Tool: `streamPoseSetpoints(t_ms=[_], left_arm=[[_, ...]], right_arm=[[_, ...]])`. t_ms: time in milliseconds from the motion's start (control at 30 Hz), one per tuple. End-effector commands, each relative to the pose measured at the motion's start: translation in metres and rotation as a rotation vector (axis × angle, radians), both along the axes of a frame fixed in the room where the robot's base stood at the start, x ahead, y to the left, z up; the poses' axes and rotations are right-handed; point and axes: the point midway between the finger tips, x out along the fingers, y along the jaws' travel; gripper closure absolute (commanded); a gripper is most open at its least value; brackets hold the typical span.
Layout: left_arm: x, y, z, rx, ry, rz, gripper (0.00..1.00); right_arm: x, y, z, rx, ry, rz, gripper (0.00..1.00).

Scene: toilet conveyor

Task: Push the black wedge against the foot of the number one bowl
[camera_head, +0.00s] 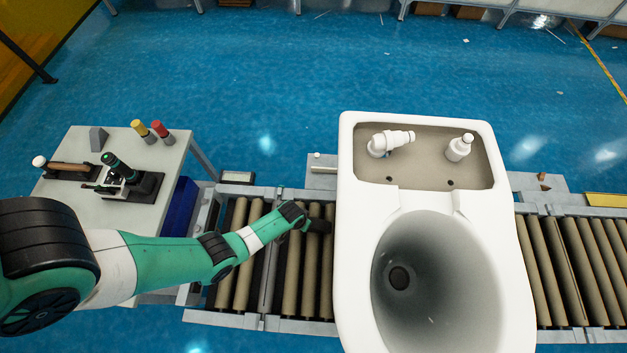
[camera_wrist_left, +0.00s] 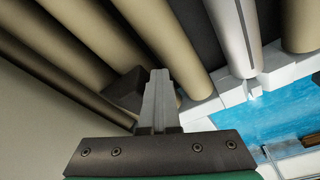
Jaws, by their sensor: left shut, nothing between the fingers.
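The white toilet bowl (camera_head: 436,205) stands on the roller conveyor, with a pale side surface (camera_wrist_left: 40,125) at the left of the left wrist view. The black wedge (camera_wrist_left: 126,86) is a small dark block on the rollers, between this surface and my fingers. In the head view only a dark patch (camera_head: 319,227) shows there, beside the bowl. My left gripper (camera_head: 303,224) is shut and empty, low over the rollers. Its fingertips (camera_wrist_left: 158,75) are right beside the wedge; I cannot tell whether they touch. Contact between wedge and bowl is unclear. My right gripper is not in view.
A grey side table (camera_head: 150,215) at the left holds a dark tool stand (camera_head: 132,185), a grey block (camera_head: 98,138), a wooden-handled tool (camera_head: 68,168), and yellow and red-capped items. White fittings (camera_head: 392,141) lie in the tank recess. Bare rollers (camera_head: 240,265) lie left of the bowl.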

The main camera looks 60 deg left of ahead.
Motion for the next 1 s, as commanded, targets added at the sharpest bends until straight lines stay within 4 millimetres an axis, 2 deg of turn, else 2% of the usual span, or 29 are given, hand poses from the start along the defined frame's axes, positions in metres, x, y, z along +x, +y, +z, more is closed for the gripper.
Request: streamPoseSetpoints(t_ms=[633, 1000], left_arm=[[0.012, -0.007, 0.0, 0.0, -0.001, 0.0, 1.0], [0.013, -0.008, 0.0, 0.0, -0.001, 0.0, 1.0]], right_arm=[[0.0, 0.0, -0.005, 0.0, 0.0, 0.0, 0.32], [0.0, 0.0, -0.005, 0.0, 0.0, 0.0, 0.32]])
